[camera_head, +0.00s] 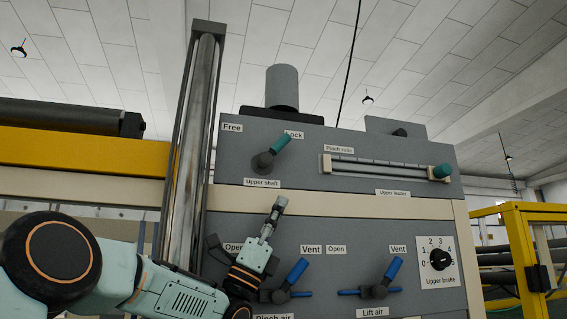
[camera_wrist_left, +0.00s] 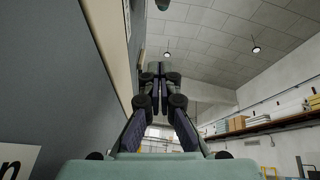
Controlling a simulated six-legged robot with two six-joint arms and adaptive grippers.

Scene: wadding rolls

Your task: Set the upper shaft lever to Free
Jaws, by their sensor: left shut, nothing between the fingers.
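The upper shaft lever (camera_head: 273,151) is on the grey panel, with a dark hub and a green handle. Its handle points up and right, toward the "Lock" label (camera_head: 294,135); the "Free" label (camera_head: 231,127) is at its upper left. My left gripper (camera_head: 280,202) is shut and empty, pointing up just below the "Upper shaft" label (camera_head: 262,183), apart from the lever. In the left wrist view the shut fingers (camera_wrist_left: 157,68) run alongside the panel, and a small green end (camera_wrist_left: 162,5), probably the lever's handle, shows at the top edge. My right gripper is out of view.
A slider with a green knob (camera_head: 441,171) is right of the lever. Below are two blue-handled levers, the pinch air lever (camera_head: 297,271) near my left wrist and the lift air lever (camera_head: 393,268). A metal column (camera_head: 188,150) stands left of the panel.

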